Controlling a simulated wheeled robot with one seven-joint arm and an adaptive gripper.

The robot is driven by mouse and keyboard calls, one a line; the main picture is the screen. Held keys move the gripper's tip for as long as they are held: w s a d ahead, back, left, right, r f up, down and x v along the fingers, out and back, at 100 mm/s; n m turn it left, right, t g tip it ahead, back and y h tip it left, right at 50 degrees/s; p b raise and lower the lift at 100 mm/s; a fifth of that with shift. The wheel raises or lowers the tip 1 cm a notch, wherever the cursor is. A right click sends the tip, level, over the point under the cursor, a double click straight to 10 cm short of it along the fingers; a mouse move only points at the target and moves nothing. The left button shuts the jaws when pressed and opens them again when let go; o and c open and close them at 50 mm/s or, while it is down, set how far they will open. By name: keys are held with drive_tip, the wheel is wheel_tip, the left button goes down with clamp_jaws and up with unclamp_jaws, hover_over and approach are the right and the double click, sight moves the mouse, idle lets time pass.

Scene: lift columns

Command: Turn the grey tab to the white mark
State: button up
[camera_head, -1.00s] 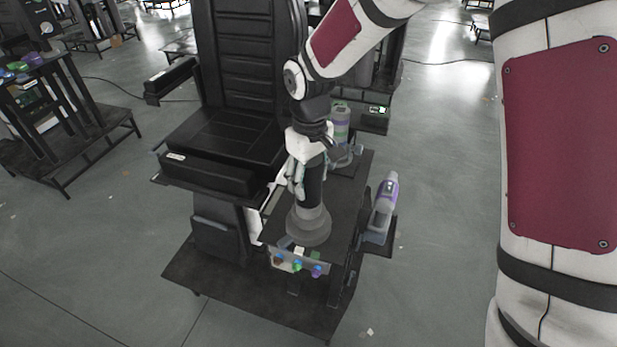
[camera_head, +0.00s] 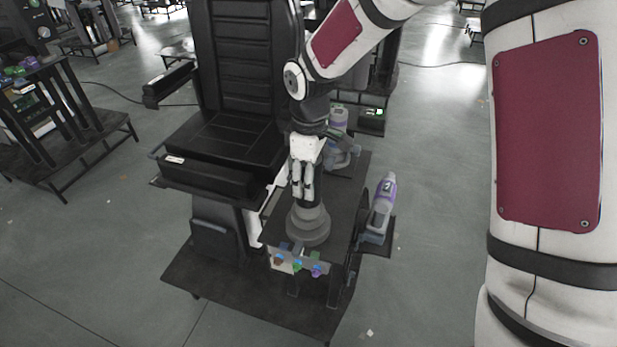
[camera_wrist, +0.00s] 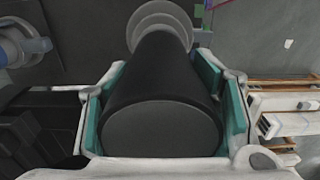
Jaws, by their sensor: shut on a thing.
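A black upright column (camera_head: 314,190) rises from a stepped round grey base (camera_head: 308,226) on a dark bench. My gripper (camera_head: 303,180) is shut around the column's upper part. In the wrist view, its teal finger pads (camera_wrist: 165,95) press on both sides of the black column (camera_wrist: 160,130), and the grey base (camera_wrist: 162,18) shows beyond. At the base's front edge I see a blue mark (camera_head: 284,246) and a green mark (camera_head: 314,255). Between them the spot looks greyish; I cannot clearly tell the grey tab from the white mark there.
A panel with several coloured knobs (camera_head: 298,265) is on the bench front. A purple and grey bottle-like tool (camera_head: 382,205) stands on a side shelf at right. A black seat (camera_head: 225,140) is close at left. Open floor (camera_head: 460,200) lies to the right.

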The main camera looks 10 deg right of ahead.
idle(0.4)
drive_tip(key=o, duration=1.6)
drive_tip(key=shift+r, duration=0.1)
wheel_tip(320, 180, up, 12)
drive_tip(key=shift+f, duration=0.15)
